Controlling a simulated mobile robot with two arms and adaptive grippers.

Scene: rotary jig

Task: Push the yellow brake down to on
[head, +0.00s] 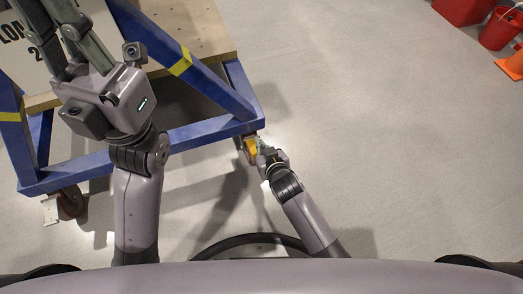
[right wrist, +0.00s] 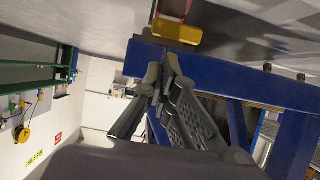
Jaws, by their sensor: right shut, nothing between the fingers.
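The yellow brake (head: 251,148) sits at the caster under the near right corner of the blue frame (head: 190,137). It also shows at the top of the right wrist view (right wrist: 177,31), beside a reddish part of the caster. My right gripper (head: 262,149) is shut and empty, close beside the brake in the head view. In the right wrist view its fingertips (right wrist: 164,62) lie below the brake across the blue beam; I cannot tell whether they touch. The brake's exact tilt is unclear. My left gripper (head: 50,12) is raised over the jig, fingers apart, tips cut off.
A wooden board (head: 190,25) lies on the blue frame, with a lettered white panel (head: 18,50) at left. Another caster (head: 71,203) stands at the near left corner. Red buckets (head: 500,28) and an orange cone (head: 513,65) are far right. The floor between is clear.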

